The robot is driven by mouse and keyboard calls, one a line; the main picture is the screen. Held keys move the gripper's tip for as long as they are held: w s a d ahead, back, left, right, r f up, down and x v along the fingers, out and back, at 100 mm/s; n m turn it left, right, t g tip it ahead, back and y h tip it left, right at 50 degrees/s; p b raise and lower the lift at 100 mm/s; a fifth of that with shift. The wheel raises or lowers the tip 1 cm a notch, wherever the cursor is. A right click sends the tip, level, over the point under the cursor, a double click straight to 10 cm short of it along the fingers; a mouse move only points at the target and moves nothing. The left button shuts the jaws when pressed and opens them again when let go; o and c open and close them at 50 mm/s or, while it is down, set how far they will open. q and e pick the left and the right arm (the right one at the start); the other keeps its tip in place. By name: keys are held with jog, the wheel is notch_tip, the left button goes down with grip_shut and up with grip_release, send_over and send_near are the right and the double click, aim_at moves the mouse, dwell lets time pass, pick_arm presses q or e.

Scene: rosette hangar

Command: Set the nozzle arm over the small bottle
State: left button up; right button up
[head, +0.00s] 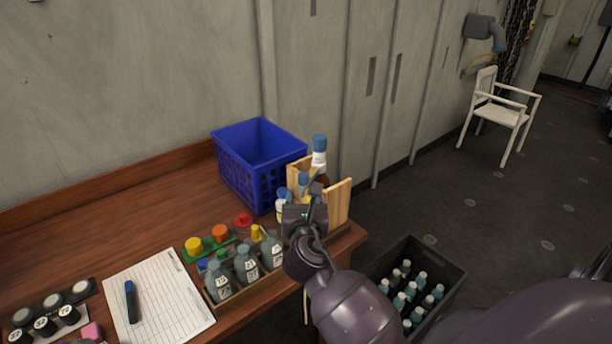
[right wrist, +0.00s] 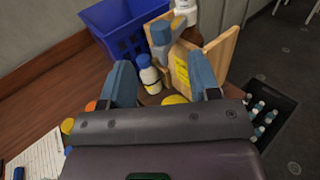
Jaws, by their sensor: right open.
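A small white bottle with a blue cap (head: 282,211) stands at the table's right end, beside a light wooden holder (head: 340,200). It also shows in the right wrist view (right wrist: 149,75), upright, beyond my fingers. A grey-blue capped piece (right wrist: 161,33) stands by the holder and seems to reach sideways; I cannot tell for sure that it is the nozzle arm. My right gripper (head: 317,190) is open in front of the holder, and it also shows in the right wrist view (right wrist: 163,80). Nothing shows held between its fingers. It hides part of the holder. My left gripper is not in view.
A blue crate (head: 234,176) stands behind. A tall bottle with a blue cap (head: 320,150) rises at the holder. A wooden tray (head: 248,291) of grey bottles sits left of my arm. A black crate (head: 447,285) of bottles stands off the table's right edge.

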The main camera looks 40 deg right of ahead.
aim_at(303, 179)
jog(key=x, duration=0.9)
jog(key=shift+w+d+p, duration=0.15)
jog(key=shift+p, duration=0.15)
jog(key=shift+r, duration=0.1)
grip_shut()
